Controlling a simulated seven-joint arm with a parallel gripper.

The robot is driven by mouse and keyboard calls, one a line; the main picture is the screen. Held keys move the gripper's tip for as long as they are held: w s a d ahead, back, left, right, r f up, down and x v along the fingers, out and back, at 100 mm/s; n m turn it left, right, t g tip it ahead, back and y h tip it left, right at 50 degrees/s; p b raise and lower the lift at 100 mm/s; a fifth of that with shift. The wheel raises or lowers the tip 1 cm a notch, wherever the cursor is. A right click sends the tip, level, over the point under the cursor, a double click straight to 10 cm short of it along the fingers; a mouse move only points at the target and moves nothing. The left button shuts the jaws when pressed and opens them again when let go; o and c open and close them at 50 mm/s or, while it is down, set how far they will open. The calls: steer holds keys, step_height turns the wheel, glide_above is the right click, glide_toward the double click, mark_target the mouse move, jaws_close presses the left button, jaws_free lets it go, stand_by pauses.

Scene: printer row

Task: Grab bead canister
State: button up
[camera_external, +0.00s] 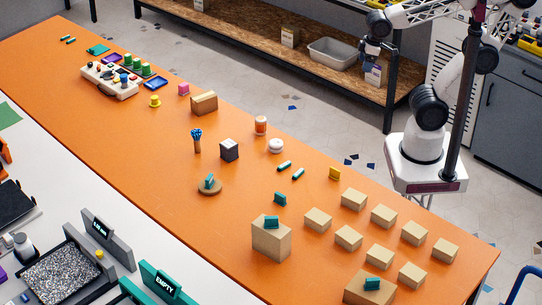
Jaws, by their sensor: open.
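A small canister with orange contents and a pale lid (260,125) stands upright on the orange table, right of the table's middle line. It looks like the bead canister, though its contents are too small to make out. My gripper (372,66) hangs high at the upper right, in front of the wooden shelf in this view. It is open and empty, far from the canister. Nothing hides the canister.
A round white item (276,146) stands close beside the canister, and a dark grey cube (229,150) is nearby. A cardboard-coloured box (204,102) lies behind to the left. Several tan blocks (354,199) fill the table's near right end. A dark pole (467,95) stands by my base.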

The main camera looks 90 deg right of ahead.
steer(key=w+d+f+n+t, duration=0.1)
steer(key=w+d+f+t, duration=0.15)
steer(key=w, duration=0.55)
steer(key=w+d+f+t+h, duration=0.1)
steer(key=w+f, duration=0.3)
steer(key=w, duration=0.4)
steer(key=w+d+f+n+t, duration=0.15)
steer(key=w+f, duration=0.25)
steer(key=w, duration=0.4)
steer(key=n+t+y, duration=0.3)
steer(key=t+y, duration=0.1)
steer(key=y, duration=0.3)
glide_toward(261, 126)
step_height(261, 126, down, 2)
steer(key=w+d, duration=0.2)
steer(key=shift+s+a+f, duration=0.2)
steer(key=shift+a+f, duration=0.05)
steer(key=shift+f, duration=0.15)
steer(key=shift+t, duration=0.3)
steer(key=shift+x, duration=1.35)
